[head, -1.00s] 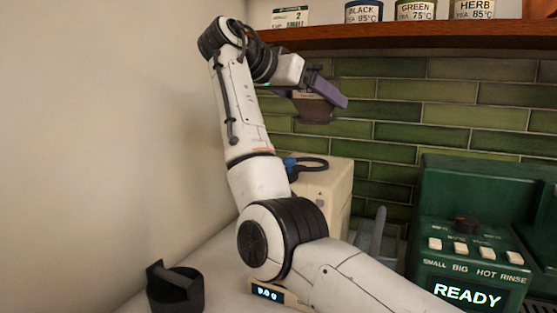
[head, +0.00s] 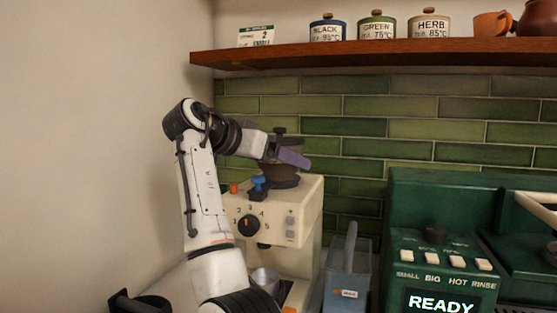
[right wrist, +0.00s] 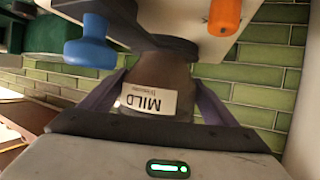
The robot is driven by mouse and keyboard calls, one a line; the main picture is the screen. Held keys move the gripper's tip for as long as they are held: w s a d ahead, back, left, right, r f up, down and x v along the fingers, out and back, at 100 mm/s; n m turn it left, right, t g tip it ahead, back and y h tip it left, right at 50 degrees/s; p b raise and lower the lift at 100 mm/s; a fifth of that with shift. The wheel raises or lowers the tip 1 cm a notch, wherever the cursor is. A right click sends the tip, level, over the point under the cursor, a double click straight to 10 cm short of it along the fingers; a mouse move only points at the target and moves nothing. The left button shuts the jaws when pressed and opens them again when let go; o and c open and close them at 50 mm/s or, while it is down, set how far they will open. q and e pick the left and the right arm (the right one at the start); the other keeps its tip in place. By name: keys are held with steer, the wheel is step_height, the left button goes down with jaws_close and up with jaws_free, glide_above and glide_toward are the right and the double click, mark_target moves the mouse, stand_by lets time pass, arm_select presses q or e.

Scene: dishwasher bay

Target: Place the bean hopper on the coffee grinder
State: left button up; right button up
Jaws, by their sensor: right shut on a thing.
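The bean hopper (head: 284,174), dark and translucent with a knobbed lid, is upright at the top of the cream coffee grinder (head: 304,208). My right gripper (head: 290,158) is shut around it with purple fingers. In the right wrist view, the hopper (right wrist: 160,75) bears a "MILD" label and sits between the fingers. Its narrow end meets a dark collar on the grinder (right wrist: 190,18); I cannot tell whether it is fully seated or just above. A blue knob (head: 258,184) and an orange knob (head: 234,188) are on the grinder. My left gripper is not in view.
A green machine reading "READY" (head: 440,240) stands right of the grinder, with a grey container (head: 347,275) between them. A metal cup (head: 265,279) is at the grinder's front. A wooden shelf (head: 400,54) with canisters runs above. A black holder (head: 140,304) is at lower left.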

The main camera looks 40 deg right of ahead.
steer(key=shift+r, duration=0.2)
steer(key=shift+f, duration=0.15)
steer(key=o, duration=1.5)
steer(key=shift+o, duration=0.2)
steer(key=shift+a, duration=0.1)
steer(key=v, duration=1.2)
